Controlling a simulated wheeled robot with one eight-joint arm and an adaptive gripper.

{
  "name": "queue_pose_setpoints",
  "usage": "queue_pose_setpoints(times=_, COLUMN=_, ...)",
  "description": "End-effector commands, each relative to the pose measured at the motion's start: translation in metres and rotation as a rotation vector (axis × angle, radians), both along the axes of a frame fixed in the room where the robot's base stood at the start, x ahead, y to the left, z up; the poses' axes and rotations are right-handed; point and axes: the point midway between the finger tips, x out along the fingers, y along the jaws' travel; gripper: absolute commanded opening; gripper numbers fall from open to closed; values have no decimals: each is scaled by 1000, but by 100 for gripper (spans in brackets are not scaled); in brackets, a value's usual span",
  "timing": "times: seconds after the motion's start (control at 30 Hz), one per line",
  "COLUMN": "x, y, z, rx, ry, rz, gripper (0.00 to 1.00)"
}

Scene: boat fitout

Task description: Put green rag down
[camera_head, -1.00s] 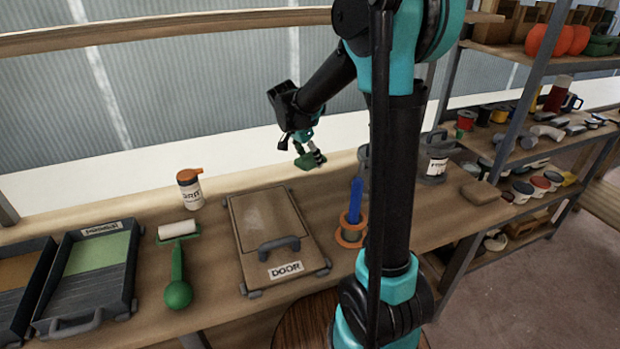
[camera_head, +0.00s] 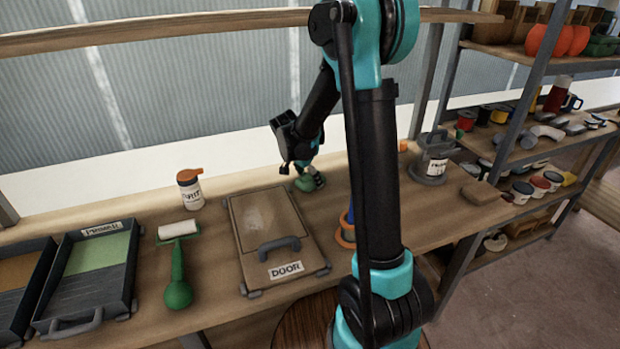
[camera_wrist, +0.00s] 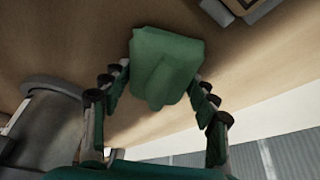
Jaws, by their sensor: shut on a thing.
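The green rag (camera_wrist: 163,68) is a folded, soft-looking piece between the fingers of my gripper (camera_wrist: 158,88) in the wrist view. In the head view my gripper (camera_head: 310,183) is low over the wooden bench, just right of the far end of the door panel, with the green rag (camera_head: 303,184) below it. The rag is close to the bench top; I cannot tell whether it touches. My gripper is shut on the rag.
The door panel (camera_head: 272,228) lies left of the rag. A grey can (camera_head: 434,160) and a tan block (camera_head: 480,193) stand right. My arm hides part of the bench.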

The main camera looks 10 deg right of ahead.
Motion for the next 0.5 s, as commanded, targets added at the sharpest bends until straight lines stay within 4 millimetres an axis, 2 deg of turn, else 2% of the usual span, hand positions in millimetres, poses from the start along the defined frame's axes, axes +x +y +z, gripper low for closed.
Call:
queue_pose_setpoints(times=0.13, x=0, y=0, z=-4, rx=0, ry=0, rz=0, gripper=28)
queue_pose_setpoints(times=0.17, x=0, y=0, z=-5, rx=1, ry=1, rz=0, gripper=61)
queue_pose_setpoints(times=0.3, x=0, y=0, z=-5, rx=2, ry=1, rz=0, gripper=78)
queue_pose_setpoints(times=0.5, x=0, y=0, z=-4, rx=1, ry=1, rz=0, gripper=80)
